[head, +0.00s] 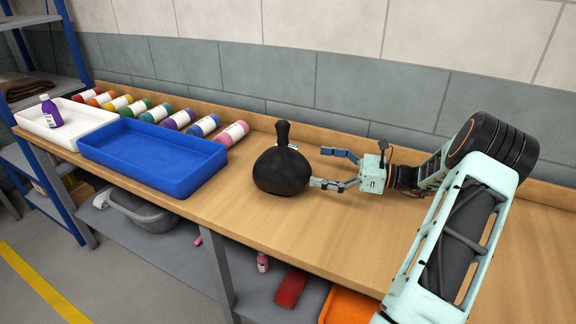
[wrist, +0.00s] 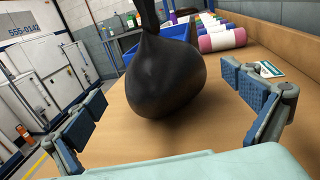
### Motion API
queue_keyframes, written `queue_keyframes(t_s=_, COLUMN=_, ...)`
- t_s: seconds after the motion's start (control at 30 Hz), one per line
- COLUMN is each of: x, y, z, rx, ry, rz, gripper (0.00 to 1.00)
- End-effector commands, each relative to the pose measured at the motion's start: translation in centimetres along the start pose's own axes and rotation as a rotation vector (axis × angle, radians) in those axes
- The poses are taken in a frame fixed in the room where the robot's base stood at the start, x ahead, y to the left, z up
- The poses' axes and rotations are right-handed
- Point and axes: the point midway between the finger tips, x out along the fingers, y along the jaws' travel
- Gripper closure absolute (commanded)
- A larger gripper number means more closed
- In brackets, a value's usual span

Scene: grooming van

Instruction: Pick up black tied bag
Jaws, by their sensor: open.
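The black tied bag (head: 282,170) stands upright on the wooden counter, round at the bottom with a knotted neck on top. My gripper (head: 328,168) is open, just right of the bag in the head view, with its fingers pointing at it. One finger lies toward the wall side and one toward the front edge. In the wrist view the bag (wrist: 165,75) is between and a little beyond the spread fingers of my gripper (wrist: 170,108), and nothing is held. The lower finger's tip looks close to the bag in the head view; I cannot tell if it touches.
A blue tray (head: 150,158) and a white tray (head: 62,140) holding a purple bottle (head: 50,111) stand left of the bag. Several coloured bottles, with a pink one (head: 231,134) nearest, lie along the wall. A small card (wrist: 266,69) lies behind the bag. The front counter is clear.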

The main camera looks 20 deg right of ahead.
Motion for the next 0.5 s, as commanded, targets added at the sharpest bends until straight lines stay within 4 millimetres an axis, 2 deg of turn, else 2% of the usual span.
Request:
queue_keyframes(t_s=0.2, x=3.5, y=0.1, z=0.0, rx=0.001, ry=0.000, rz=0.004, gripper=0.00)
queue_keyframes(t_s=0.5, x=6.2, y=0.0, z=0.1, rx=0.001, ry=0.001, rz=0.002, gripper=0.00)
